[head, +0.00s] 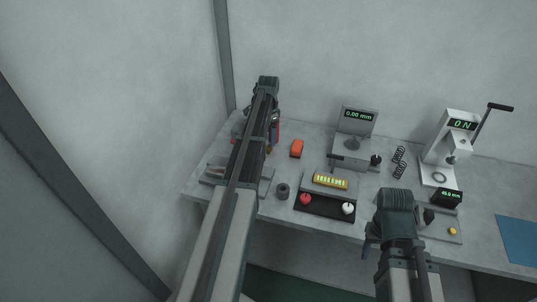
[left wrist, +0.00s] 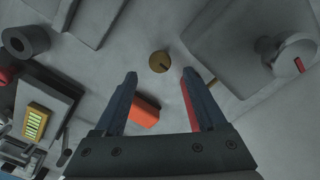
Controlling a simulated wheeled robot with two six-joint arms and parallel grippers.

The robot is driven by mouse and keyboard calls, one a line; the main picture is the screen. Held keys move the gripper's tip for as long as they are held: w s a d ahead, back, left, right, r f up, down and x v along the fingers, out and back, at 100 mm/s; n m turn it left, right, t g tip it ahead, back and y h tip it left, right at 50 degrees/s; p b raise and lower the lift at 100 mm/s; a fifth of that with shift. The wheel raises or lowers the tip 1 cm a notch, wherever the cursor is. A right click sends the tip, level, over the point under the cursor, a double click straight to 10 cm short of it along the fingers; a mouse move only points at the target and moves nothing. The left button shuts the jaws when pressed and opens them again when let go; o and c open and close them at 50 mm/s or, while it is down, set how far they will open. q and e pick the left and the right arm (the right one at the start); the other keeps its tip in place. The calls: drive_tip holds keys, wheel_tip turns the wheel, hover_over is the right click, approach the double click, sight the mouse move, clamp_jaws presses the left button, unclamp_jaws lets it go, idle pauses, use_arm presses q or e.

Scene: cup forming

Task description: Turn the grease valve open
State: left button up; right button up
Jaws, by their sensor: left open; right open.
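In the left wrist view a small round brass knob (left wrist: 158,63) with a dark slot lies just beyond my fingertips, roughly midway between them. A larger grey round knob (left wrist: 285,52) with a red mark sits on a grey block at the right. I cannot tell for sure which of the two is the grease valve. My left gripper (left wrist: 160,76) is open with nothing between its fingers. In the head view my left arm hides most of this area. My right gripper (head: 396,240) is over the front right of the bench, its fingers mostly hidden.
An orange block (head: 297,148) lies right of my left gripper, and also shows near the left finger in the wrist view (left wrist: 146,108). A grey ring (head: 283,191), a display gauge (head: 358,122), black springs (head: 399,162) and a lever press (head: 455,140) stand further right.

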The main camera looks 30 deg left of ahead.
sight(269, 147)
use_arm(q)
wheel_tip(269, 147, down, 7)
drive_tip(key=b, duration=0.5)
drive_tip(key=shift+r+b, duration=0.15)
drive_tip(key=shift+b, duration=0.2)
clamp_jaws()
